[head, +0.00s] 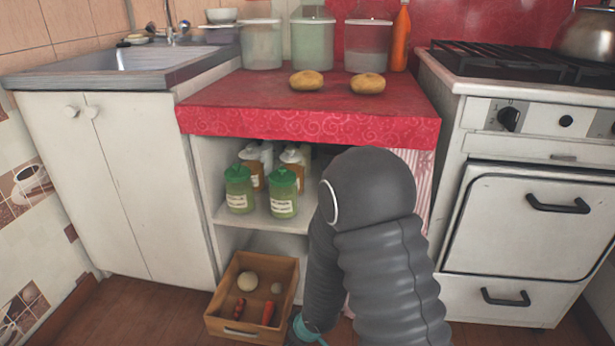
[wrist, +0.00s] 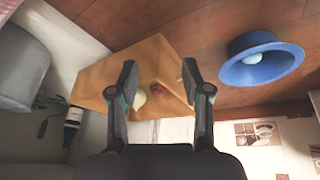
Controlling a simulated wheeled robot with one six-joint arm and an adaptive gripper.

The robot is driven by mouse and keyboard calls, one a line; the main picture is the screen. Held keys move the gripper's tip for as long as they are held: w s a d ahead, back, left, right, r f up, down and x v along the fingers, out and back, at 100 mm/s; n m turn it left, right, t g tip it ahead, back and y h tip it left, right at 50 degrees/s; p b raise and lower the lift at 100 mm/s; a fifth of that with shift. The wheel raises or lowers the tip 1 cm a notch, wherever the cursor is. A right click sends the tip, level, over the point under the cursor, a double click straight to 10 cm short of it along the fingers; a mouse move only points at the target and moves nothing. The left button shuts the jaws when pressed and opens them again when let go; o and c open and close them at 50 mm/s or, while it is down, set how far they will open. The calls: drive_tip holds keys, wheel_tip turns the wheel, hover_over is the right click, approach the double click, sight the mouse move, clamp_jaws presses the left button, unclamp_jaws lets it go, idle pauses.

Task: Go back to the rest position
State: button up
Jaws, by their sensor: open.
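My gripper (wrist: 159,70) is open, with its two dark fingers spread and nothing held between them in the wrist view. Beyond the fingers is a wooden box (wrist: 97,80), seen at a tilt, with a pale round item (wrist: 139,99) and something red inside. In the head view my grey arm reaches down at the right of the same wooden box (head: 213,325) on the floor. Only a small teal piece of the gripper end shows there, at the bottom edge. The box holds two pale round items and two reddish long ones.
A red-covered counter (head: 310,122) carries two brown rounded items and clear canisters. Green-lidded jars (head: 239,190) stand on the shelf below. A stove (head: 540,215) is at right, a sink cabinet (head: 130,190) at left. A blue bowl (wrist: 240,72) holds a pale round item.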

drive_tip(key=s+d+r+m+g+h+p, duration=0.1)
drive_tip(key=s+d+r+m+h, duration=0.15)
drive_tip(key=d+r, duration=0.45)
drive_tip(key=s+d+r+m+g+h+p, duration=0.1)
drive_tip(key=s+d+r+m+h+p, duration=0.15)
drive_tip(key=d+r, duration=0.45)
drive_tip(key=s+d+r+m+t+p, duration=0.1)
drive_tip(key=s+r, duration=0.3)
drive_tip(key=r, duration=0.6)
drive_tip(key=s+d+r+m+t+y+p, duration=0.1)
drive_tip(key=s+d+r+m+t+p, duration=0.1)
drive_tip(key=r, duration=0.8)
drive_tip(key=s+d+r+m+t+y+p, duration=0.1)
drive_tip(key=s+d+r+m+p, duration=0.1)
drive_tip(key=s+r, duration=0.5)
wheel_tip(320, 180, up, 4)
drive_tip(key=shift+r+p, duration=0.1)
drive_tip(key=shift+p, duration=0.3)
